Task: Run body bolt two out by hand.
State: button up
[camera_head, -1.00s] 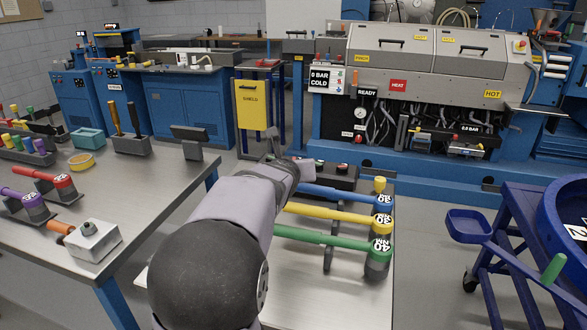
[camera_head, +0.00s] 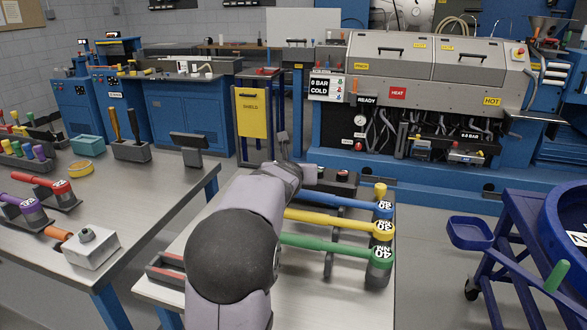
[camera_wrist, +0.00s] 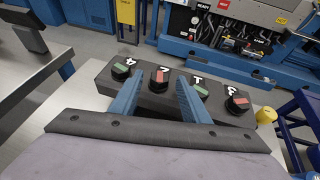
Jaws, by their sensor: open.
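A dark block (camera_wrist: 100,86) carries a row of round black knobs or bolt heads with red or green marks, beside white figures. The figures look like 4, 2, 1 and 3 from left to right. The red-marked head beside what looks like 2 (camera_wrist: 159,78) stands between my gripper's (camera_wrist: 160,84) two blue fingers. The fingers are open, one on each side of it; I cannot tell whether they touch it. In the head view the block (camera_head: 345,190) sits at the far end of the small bench, partly hidden by my arm and gripper (camera_head: 308,174).
Blue, yellow and green torque wrenches (camera_head: 335,246) lie on a rack right of my arm. A red-and-dark tray (camera_head: 165,270) lies on the bench's left. A blue cart (camera_head: 510,240) stands at right, the machine (camera_head: 430,75) behind.

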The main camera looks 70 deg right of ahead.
jog(key=shift+w+d+f, duration=0.1)
jog(key=shift+d+f, duration=0.1)
jog(key=shift+d, duration=0.2)
jog(key=c, duration=1.1)
jog(key=shift+o, duration=0.2)
jog(key=shift+r+p, duration=0.15)
jog(key=shift+p, duration=0.45)
